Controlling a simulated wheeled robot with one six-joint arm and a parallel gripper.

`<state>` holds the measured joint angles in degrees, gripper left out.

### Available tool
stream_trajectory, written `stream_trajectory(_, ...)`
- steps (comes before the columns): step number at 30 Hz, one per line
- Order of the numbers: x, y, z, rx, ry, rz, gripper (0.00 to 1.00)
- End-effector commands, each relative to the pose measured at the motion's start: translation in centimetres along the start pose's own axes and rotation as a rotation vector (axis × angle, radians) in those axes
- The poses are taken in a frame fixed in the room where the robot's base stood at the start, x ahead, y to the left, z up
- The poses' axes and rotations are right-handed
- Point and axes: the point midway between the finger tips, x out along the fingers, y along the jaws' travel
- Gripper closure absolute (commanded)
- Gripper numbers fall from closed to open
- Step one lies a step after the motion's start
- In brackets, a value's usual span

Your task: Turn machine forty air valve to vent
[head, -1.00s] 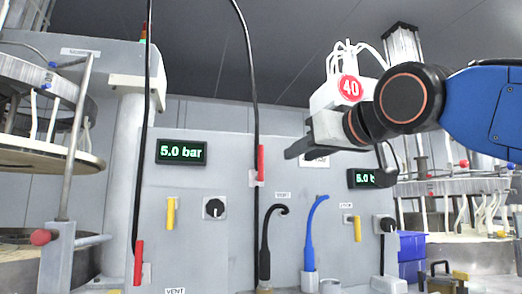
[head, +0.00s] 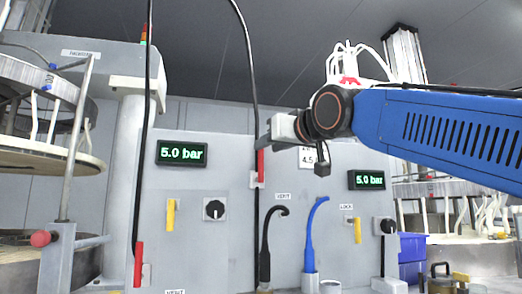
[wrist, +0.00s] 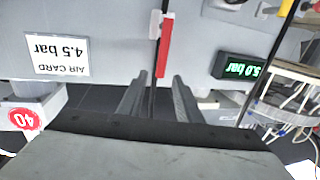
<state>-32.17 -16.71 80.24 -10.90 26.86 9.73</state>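A red valve lever (head: 261,164) stands upright on the grey panel, with a VENT label (head: 283,196) below it to the right. My gripper (head: 264,140) is at the upper end of this lever in the head view. In the wrist view, which is upside down, my gripper (wrist: 158,92) has its two fingers apart and empty. The red lever (wrist: 164,46) lies just beyond the fingertips, roughly in line with the gap; I cannot tell whether they touch. The round red 40 sign (wrist: 23,118) shows in the wrist view and is mostly hidden behind my arm in the head view.
A second red lever (head: 138,264) is at lower left. An air card (wrist: 57,56) reads 4.5 bar; the left display (head: 182,153) and right display (head: 366,180) read 5.0 bar. A black hose (head: 252,80) passes by the lever. Black and blue hooked hoses (head: 312,235) stand below.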

Motion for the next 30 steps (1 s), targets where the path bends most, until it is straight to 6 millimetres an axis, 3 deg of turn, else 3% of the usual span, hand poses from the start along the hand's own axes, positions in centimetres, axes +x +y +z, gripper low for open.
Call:
stream_trajectory(3,2.1,0.0,0.0,0.001,-0.001,0.0,0.68)
stream_trajectory(10,4.7,0.0,0.1,0.0,-0.002,0.0,0.68)
stream_trajectory(23,5.6,0.0,0.0,0.0,0.0,0.0,0.68)
stream_trajectory(24,5.6,0.0,0.0,0.0,0.0,0.0,0.71)
stream_trajectory(28,5.6,0.0,0.0,0.0,0.0,0.0,1.0)
stream_trajectory(30,5.6,0.0,0.0,0.0,0.0,0.0,1.0)
